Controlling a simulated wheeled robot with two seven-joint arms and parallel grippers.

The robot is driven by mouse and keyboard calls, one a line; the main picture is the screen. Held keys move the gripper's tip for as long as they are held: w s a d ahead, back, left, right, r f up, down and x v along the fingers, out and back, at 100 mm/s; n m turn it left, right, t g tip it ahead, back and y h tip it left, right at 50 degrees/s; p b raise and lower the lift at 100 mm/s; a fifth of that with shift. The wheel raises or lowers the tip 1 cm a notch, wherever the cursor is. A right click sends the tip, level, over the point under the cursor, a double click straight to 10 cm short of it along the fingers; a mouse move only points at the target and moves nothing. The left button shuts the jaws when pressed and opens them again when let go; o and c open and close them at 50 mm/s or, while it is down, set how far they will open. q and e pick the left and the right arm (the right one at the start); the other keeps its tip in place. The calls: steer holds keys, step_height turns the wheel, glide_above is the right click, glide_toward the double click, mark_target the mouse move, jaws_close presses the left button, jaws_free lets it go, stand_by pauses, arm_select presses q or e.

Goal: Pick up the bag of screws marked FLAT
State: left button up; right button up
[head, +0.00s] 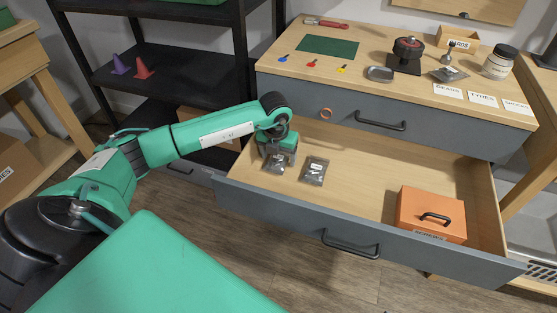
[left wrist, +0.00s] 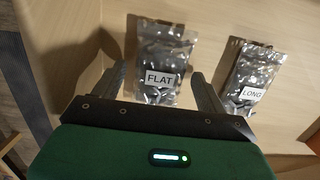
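The bag marked FLAT (left wrist: 164,55) is a shiny silver-grey bag with a white label, lying on the wooden floor of the open drawer (head: 365,190). In the head view the FLAT bag (head: 277,164) is partly covered by my left gripper (head: 279,156). In the left wrist view my left gripper (left wrist: 158,78) is open, with one finger on each side of the bag's label end. I see a gap beside the fingers; contact is not visible. A similar bag marked LONG (left wrist: 253,78) lies to the right; it also shows in the head view (head: 314,171). My right gripper is out of view.
An orange box (head: 431,214) with a black handle stands at the drawer's right. A black shelf (head: 165,75) stands left. The drawer's middle is clear.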

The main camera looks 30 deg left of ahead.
arm_select(q)
steer(key=c, duration=0.8)
steer(key=shift+r, duration=0.15)
